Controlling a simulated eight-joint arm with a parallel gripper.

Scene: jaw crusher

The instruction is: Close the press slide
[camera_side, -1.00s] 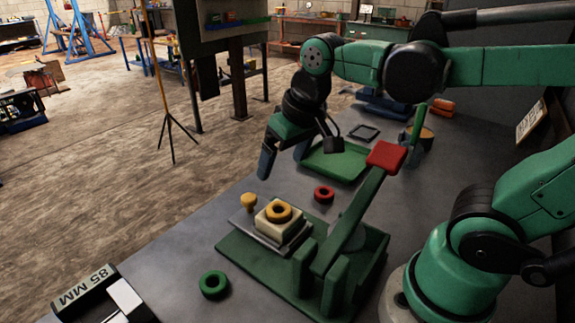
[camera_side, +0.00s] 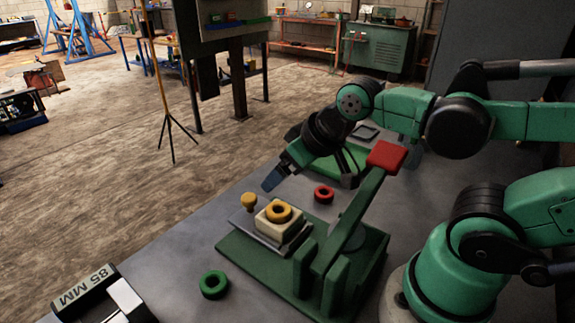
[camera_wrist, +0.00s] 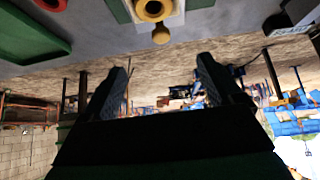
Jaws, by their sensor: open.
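The press has a green base (camera_side: 265,270) on the bench and a lever arm (camera_side: 350,222) with a red pad (camera_side: 387,156) raised at an angle. Its grey slide plate (camera_side: 258,236) sticks out to the left, away from the lever. On the slide sits a cream block (camera_side: 283,225) with a yellow ring (camera_side: 278,211), and a yellow knob (camera_side: 249,200) stands at its outer end. My gripper (camera_side: 271,182) is open, above and behind the knob, touching nothing. In the wrist view the knob (camera_wrist: 160,34) lies beyond my spread fingers (camera_wrist: 164,72), with the yellow ring behind it.
A red ring (camera_side: 324,194) lies behind the press and a green ring (camera_side: 214,284) in front. A green tray (camera_side: 345,163) sits farther back, partly hidden by my arm. A box marked 85 MM (camera_side: 90,287) is at the front left. Bench left of the slide is clear.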

